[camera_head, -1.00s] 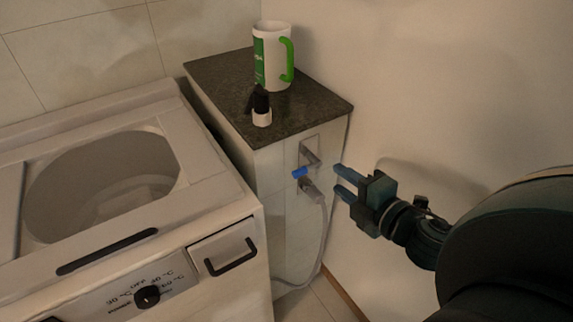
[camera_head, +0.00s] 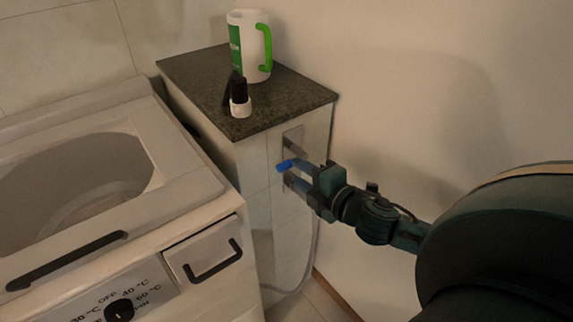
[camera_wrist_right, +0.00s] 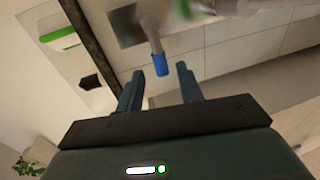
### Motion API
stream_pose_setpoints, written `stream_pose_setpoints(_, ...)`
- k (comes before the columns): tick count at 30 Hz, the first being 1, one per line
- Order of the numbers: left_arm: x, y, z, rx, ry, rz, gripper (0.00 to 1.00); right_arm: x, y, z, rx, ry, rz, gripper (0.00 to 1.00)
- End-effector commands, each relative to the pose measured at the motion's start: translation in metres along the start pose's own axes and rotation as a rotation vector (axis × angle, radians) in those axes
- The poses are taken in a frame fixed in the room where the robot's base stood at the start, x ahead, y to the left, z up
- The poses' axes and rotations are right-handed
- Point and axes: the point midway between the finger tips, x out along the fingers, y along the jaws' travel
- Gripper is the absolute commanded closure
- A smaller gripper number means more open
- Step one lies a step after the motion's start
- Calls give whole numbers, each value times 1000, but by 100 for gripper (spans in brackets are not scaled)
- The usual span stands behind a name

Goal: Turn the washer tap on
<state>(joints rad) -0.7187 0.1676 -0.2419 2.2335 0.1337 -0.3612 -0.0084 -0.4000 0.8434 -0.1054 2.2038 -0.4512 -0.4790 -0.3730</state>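The washer tap is on the tiled side of the cabinet, with a blue handle (camera_head: 283,166) on a grey metal fitting. My right gripper (camera_head: 297,172) is at the tap, with its fingers pointing at it from the right and partly covering the fitting. In the right wrist view the blue handle (camera_wrist_right: 161,66) lies just ahead of the gap between the two fingertips (camera_wrist_right: 160,82). The fingers are apart and nothing is held; I cannot tell whether one touches the tap. The left gripper is not in view.
The washer (camera_head: 120,205), with its top opening, stands at the left. A grey hose (camera_head: 316,245) hangs below the tap. The wall is at the right.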

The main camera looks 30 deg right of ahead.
Motion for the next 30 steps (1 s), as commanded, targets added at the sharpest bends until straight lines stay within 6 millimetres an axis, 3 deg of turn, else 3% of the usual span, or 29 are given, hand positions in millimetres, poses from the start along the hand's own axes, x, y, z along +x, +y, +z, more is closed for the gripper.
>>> stream_pose_setpoints(12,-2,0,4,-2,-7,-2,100,53,1,0,-1,-1,2,63)
stream_pose_setpoints(25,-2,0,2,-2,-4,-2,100,61,0,0,-2,0,0,63)
stream_pose_setpoints(30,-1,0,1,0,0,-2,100,61,0,0,-2,0,0,75)
